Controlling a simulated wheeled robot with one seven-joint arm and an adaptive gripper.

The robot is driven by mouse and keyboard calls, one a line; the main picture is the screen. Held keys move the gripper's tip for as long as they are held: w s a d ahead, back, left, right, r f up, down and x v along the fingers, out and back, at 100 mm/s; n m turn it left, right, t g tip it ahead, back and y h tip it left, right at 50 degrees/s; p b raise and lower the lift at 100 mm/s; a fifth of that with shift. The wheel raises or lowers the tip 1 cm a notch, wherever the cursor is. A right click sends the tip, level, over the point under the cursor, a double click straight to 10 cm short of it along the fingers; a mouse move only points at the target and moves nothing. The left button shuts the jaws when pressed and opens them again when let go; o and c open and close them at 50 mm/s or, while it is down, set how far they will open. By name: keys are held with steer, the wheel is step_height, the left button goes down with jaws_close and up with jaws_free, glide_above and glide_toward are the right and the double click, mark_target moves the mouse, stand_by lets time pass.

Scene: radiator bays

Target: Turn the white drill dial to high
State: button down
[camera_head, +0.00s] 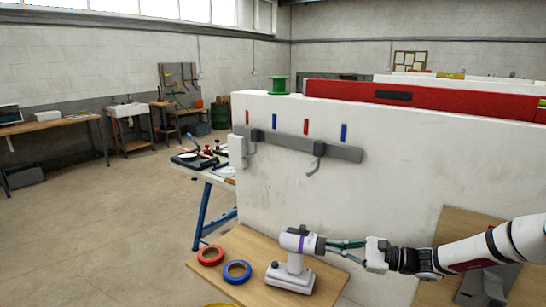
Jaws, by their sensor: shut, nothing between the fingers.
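A white drill (294,262) with a purple band and a grey end stands upright on a wooden board at the lower middle. Its dial cannot be told apart clearly at this size. My gripper (329,246) reaches in from the right, with its thin dark-green fingers pointing left at the drill's grey end. The fingers are shut and empty. Their tips are at or very near the drill's grey end; I cannot tell whether they touch it.
A red tape roll (210,255) and a blue tape roll (237,272) lie left of the drill. A white partition (400,180) with a grey hook rail (300,145) rises behind it. A workbench with blue legs (203,215) stands left.

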steer(key=shift+w+d+r, duration=0.1)
steer(key=shift+w, duration=0.1)
steer(key=shift+r, duration=0.1)
stand_by(0.4)
steer(key=v, duration=0.6)
steer(key=shift+r+p, duration=0.3)
steer(key=shift+p, duration=0.05)
steer(key=shift+s+d, duration=0.1)
steer(key=w+a+h+b, duration=0.1)
steer(key=a+h+b, duration=0.1)
steer(key=a, duration=0.4)
steer(key=shift+w+a+m+h+b, duration=0.2)
steer(key=shift+a+m+h+b, duration=0.15)
steer(key=shift+b, duration=0.2)
stand_by(0.9)
